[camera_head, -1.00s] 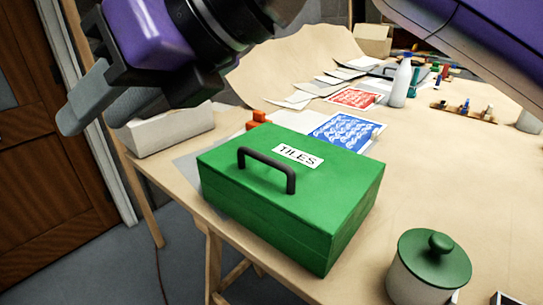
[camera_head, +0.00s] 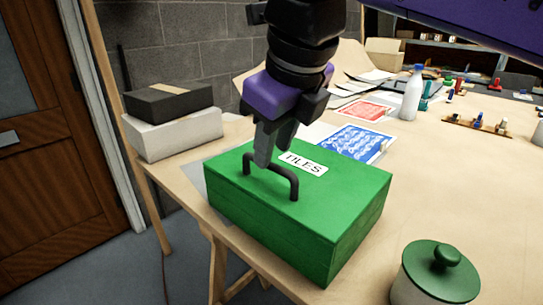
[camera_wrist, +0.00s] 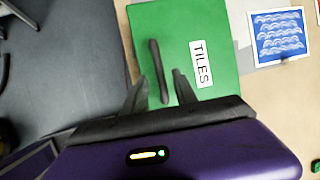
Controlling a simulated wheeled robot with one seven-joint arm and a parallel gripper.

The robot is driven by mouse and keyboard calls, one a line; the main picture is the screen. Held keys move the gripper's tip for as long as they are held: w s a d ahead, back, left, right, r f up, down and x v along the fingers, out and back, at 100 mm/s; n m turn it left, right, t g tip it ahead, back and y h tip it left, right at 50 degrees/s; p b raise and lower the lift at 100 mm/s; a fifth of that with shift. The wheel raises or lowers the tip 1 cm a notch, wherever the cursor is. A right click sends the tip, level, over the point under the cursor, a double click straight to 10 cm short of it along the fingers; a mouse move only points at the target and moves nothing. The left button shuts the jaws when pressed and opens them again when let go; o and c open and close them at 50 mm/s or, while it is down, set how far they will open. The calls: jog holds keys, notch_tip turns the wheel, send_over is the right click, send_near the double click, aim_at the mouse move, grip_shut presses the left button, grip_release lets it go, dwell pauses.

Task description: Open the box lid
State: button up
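The green box (camera_head: 310,215) stands on the table's near left part with its lid (camera_head: 340,190) shut. A white label reading TILES (camera_head: 303,164) is on the lid, with a dark arched handle (camera_head: 272,167) beside it. My gripper (camera_head: 270,158) points down at the handle from above. In the wrist view my gripper (camera_wrist: 159,78) is open, one finger on each side of the handle (camera_wrist: 155,60), over the green lid (camera_wrist: 205,20). The fingers appear clear of the handle; their exact height is hard to tell.
A lidded white jar (camera_head: 437,272) stands right of the box. Black and white boxes (camera_head: 170,115) lie behind left. Blue (camera_head: 353,143) and red (camera_head: 362,109) patterned panels and a white bottle (camera_head: 413,93) are behind. The right tabletop is mostly clear.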

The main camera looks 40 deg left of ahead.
jog(key=shift+x, duration=1.3)
grip_shut()
dwell(0.5)
